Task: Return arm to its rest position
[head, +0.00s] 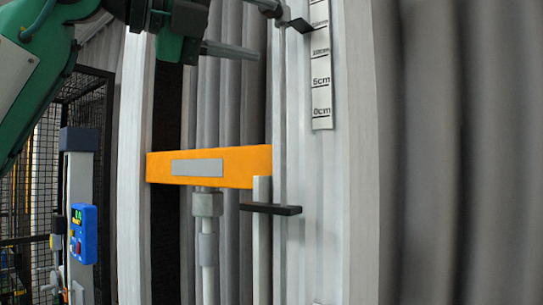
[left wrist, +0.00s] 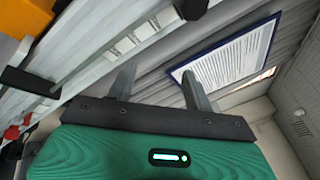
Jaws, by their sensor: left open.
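My left gripper (head: 266,32) is at the top of the head view, raised beside the drop tower, with its green and black arm coming in from the upper left. In the left wrist view its two grey fingers (left wrist: 158,70) stand well apart with nothing between them. The drop tower's pale upright (head: 310,200) is just right of the fingers, with a centimetre scale (head: 320,75) on it. I cannot tell whether a finger touches the tower. My right gripper is in neither view.
An orange crossbeam (head: 255,165) spans the tower below the gripper. A black tab (head: 270,209) sticks out from a rail beneath it. A blue control box (head: 83,233) is at lower left, before a mesh cage (head: 40,190). A framed sheet (left wrist: 225,60) hangs on the wall.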

